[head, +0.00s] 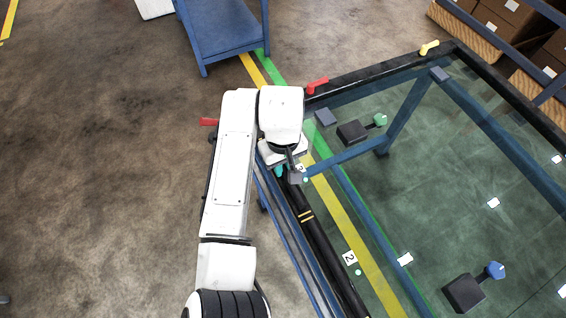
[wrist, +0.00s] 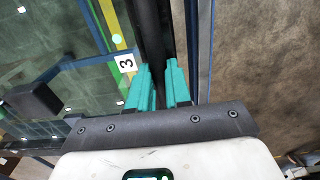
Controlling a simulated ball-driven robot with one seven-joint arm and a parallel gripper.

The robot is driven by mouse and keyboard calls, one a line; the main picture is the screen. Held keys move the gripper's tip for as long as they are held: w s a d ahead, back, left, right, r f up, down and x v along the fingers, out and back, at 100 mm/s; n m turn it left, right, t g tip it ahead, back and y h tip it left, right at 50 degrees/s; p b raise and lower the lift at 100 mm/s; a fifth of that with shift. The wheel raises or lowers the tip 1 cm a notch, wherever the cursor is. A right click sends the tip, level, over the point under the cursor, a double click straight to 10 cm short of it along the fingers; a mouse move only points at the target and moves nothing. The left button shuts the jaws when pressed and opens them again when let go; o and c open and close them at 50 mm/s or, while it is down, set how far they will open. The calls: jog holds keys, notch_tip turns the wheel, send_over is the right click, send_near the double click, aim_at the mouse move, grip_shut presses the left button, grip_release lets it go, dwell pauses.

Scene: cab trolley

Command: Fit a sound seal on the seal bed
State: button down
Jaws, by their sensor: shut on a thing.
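A long black strip (head: 326,250), with short yellow bands on it, runs along the near left side of the glass pane (head: 420,190). My gripper (head: 280,172) is over the upper part of this side. In the wrist view the teal fingers of my gripper (wrist: 160,70) stand on either side of a black length (wrist: 154,35) and are shut on it. I cannot tell whether this length is a loose seal or part of the seal bed. The black border also runs along the far side of the pane, with a red tab (head: 318,85) and a yellow tab (head: 429,47).
Dark blocks with a green knob (head: 380,120) and a blue knob (head: 496,270) are over the glass. A blue trolley (head: 222,30) stands at the top. Boxes (head: 500,20) are at the top right. The floor at the left is clear.

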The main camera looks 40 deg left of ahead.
dwell(0.3)
jog(key=c, duration=1)
grip_release()
notch_tip(320, 180, up, 11)
jog(key=shift+f, duration=0.1)
